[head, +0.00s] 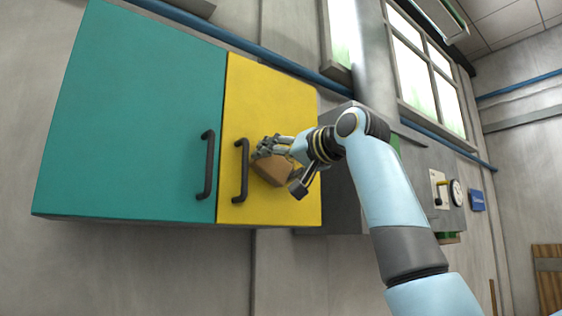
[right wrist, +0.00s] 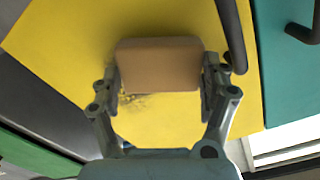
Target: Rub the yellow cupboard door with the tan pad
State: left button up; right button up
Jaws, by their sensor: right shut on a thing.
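The yellow cupboard door (head: 272,92) is on the right half of a wall cupboard in the head view, and it fills most of the right wrist view (right wrist: 70,60). My right gripper (head: 268,158) is in front of the door, shut on the tan pad (head: 270,171). In the right wrist view the pad (right wrist: 158,66) sits between both fingers, its broad side toward the camera. It lies close against the door; whether it touches cannot be told. A dark speckled smudge (right wrist: 140,102) shows on the yellow surface just beside the pad. My left gripper is not in view.
A black handle (head: 240,170) stands out from the yellow door just left of the pad, near the right gripper's finger. The teal door (head: 130,105) with its own black handle (head: 206,165) is to the left. A grey box (head: 340,190) adjoins the cupboard's right side.

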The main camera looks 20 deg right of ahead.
jog(key=shift+w+a, duration=0.1)
jog(key=shift+w, duration=0.2)
